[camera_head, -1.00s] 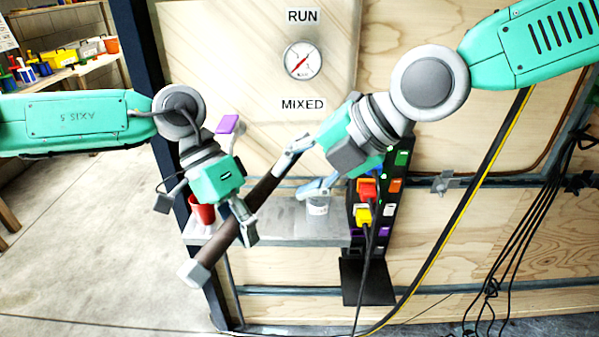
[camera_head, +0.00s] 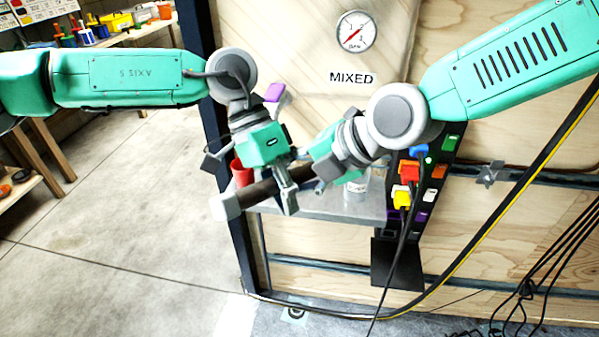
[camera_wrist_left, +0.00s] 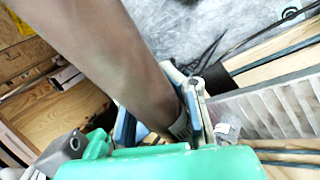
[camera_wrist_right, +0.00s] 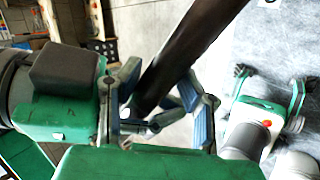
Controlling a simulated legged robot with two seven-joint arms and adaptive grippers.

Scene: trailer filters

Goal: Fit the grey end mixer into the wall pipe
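The mixer (camera_head: 262,193) is a dark brown tube with a pale grey end (camera_head: 225,207) pointing at the lower left. It is tilted, in the air in front of the shelf. My left gripper (camera_head: 284,188) is shut on it near its middle; the tube also shows between the fingers in the left wrist view (camera_wrist_left: 105,45). The tube's other end is hidden by the grippers. I cannot make out the wall pipe.
A gauge (camera_head: 357,31) sits on the wall panel above the word MIXED. A metal shelf (camera_head: 330,207) carries a red cup (camera_head: 242,172) and a pale container (camera_head: 356,187). A black rack with coloured plugs (camera_head: 410,172) hangs to the right.

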